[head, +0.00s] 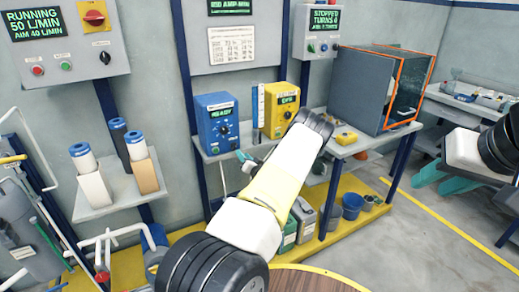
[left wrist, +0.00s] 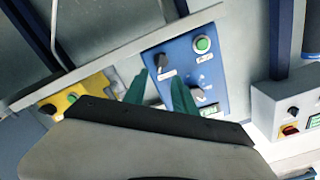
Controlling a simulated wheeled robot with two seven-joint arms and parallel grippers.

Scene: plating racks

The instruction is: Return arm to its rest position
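My left arm reaches up from the bottom of the head view toward the shelf with the power units. Its left gripper (head: 247,160) is mostly hidden behind the arm, with only a bit of teal finger showing. In the left wrist view two teal fingers of the left gripper (left wrist: 160,78) stand apart with nothing between them, in front of a blue panel. My right gripper (head: 445,178) is at the right edge of the head view, its teal fingers spread and empty over the floor.
A blue power unit (head: 218,128) and a yellow one (head: 281,112) stand on the shelf. A dark enclosure with an orange-framed door (head: 408,90) is to the right. Bottles in holders (head: 136,145) stand at left. Buckets (head: 352,206) sit below on the yellow platform.

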